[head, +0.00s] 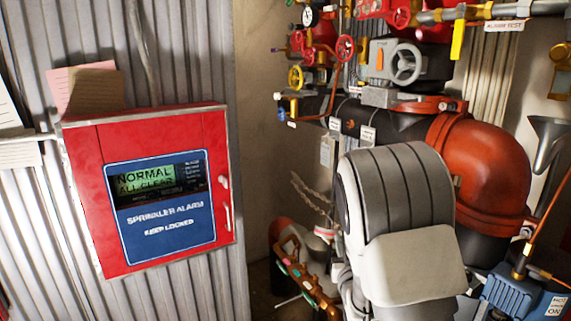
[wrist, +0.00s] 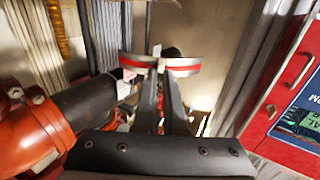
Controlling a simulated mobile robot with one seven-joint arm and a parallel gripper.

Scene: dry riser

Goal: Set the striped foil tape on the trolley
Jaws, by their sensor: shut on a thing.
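The striped foil tape (wrist: 184,67), silver with a red band, shows in the wrist view at the tips of my gripper (wrist: 161,72). My gripper is shut on it, and the tape sticks out to both sides of the fingers. The fingers cover its middle. In the head view my arm hides the gripper and the tape. I cannot make out the trolley in either view.
A red sprinkler alarm box (head: 150,190) hangs on the corrugated wall at left. Black and red pipework (head: 485,175) with several valves fills the right side. A blue pump-like unit (head: 515,295) sits at lower right. Floor room is tight.

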